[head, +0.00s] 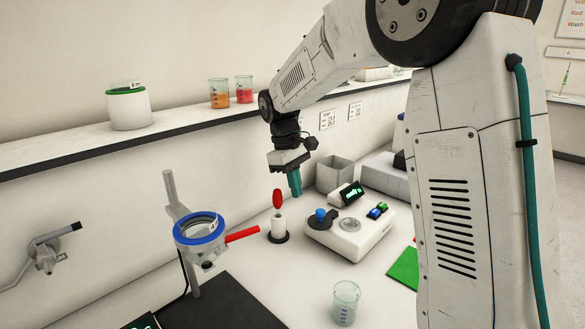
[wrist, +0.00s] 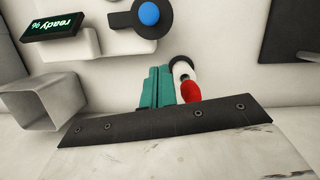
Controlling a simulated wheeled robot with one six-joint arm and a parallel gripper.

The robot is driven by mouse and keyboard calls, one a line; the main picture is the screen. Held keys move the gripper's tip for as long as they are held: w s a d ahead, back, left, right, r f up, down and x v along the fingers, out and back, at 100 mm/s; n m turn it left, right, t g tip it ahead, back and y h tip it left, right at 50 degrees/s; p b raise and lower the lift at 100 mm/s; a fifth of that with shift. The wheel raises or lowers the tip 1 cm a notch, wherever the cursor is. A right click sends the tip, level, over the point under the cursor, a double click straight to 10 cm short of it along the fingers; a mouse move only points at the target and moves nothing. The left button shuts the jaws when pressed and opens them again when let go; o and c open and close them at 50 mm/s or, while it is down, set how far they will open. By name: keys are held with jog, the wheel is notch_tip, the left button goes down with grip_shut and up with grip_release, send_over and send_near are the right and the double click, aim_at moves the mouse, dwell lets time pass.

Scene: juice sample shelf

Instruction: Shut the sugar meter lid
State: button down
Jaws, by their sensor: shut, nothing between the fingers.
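The sugar meter (head: 362,240) is a low white box on the bench with a tilted dark display (head: 352,193). Its black lid with a blue knob (head: 320,215) is swung to the left, beside the round silver well (head: 349,225), which is uncovered. The wrist view shows the blue knob (wrist: 148,14) on the black lid at the top and the green display (wrist: 54,26), reading "ready 96". My gripper (head: 295,189) has teal fingers, shut and empty, pointing down above the bench, behind and left of the meter. The fingers (wrist: 157,88) also show in the wrist view.
A red-topped white holder (head: 279,222) stands left of the meter, close under my fingers. A blue-ringed stand with a red handle (head: 242,234) is further left. A grey open bin (head: 335,173) is behind the meter; a glass beaker (head: 345,303) is in front.

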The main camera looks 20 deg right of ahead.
aim_at(314, 218)
jog(key=shift+s+d+f, duration=0.35)
jog(key=shift+s, duration=0.25)
jog(key=shift+s+d+f, duration=0.3)
jog(key=shift+s+d, duration=0.1)
jog(key=shift+s, duration=0.2)
jog(key=shift+s+d+f, duration=0.35)
jog(key=shift+s, duration=0.25)
